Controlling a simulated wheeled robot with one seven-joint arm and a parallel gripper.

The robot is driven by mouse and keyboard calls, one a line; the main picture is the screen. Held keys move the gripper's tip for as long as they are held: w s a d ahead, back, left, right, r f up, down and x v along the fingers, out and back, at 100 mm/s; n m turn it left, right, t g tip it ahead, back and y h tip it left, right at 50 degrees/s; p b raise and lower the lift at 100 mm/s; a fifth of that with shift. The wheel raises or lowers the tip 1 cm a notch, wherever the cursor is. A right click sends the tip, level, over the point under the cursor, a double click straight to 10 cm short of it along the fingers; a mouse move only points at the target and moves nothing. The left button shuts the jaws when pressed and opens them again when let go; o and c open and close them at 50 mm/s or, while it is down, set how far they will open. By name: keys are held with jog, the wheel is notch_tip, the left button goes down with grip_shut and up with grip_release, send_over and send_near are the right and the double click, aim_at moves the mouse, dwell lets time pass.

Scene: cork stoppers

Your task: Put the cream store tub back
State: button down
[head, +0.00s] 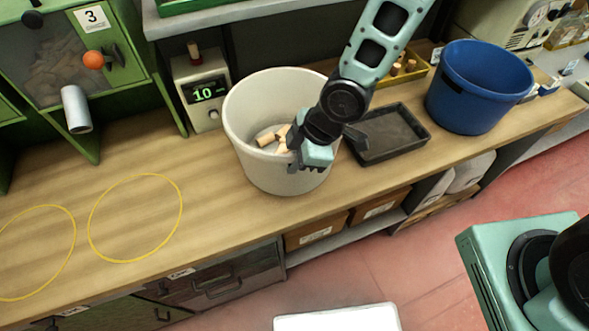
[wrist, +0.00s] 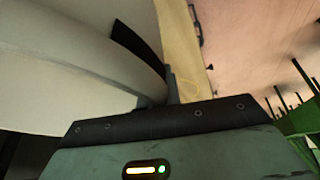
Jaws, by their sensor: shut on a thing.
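The cream store tub (head: 280,172) stands upright on or just over the wooden bench, with several cork stoppers (head: 270,138) inside at its bottom. My gripper (head: 304,160) is at the tub's right front rim and is shut on its wall. In the wrist view the tub's pale curved wall and rim (wrist: 90,60) fill the left side, with a dark finger against the rim. The far finger is mostly hidden by the tub. I cannot tell whether the tub's base touches the bench.
Two yellow rings (head: 135,218) mark the bench at left, both empty. A black tray (head: 390,135) and a blue tub (head: 478,88) stand to the right. A scale display (head: 207,92) stands behind the cream tub, and a green hopper (head: 75,60) stands at far left.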

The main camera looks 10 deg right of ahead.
aim_at(295, 176)
jog(key=shift+f+p, duration=0.45)
jog(key=shift+f, duration=1.65)
jog(key=shift+f, duration=0.15)
jog(key=c, duration=1.6)
grip_release()
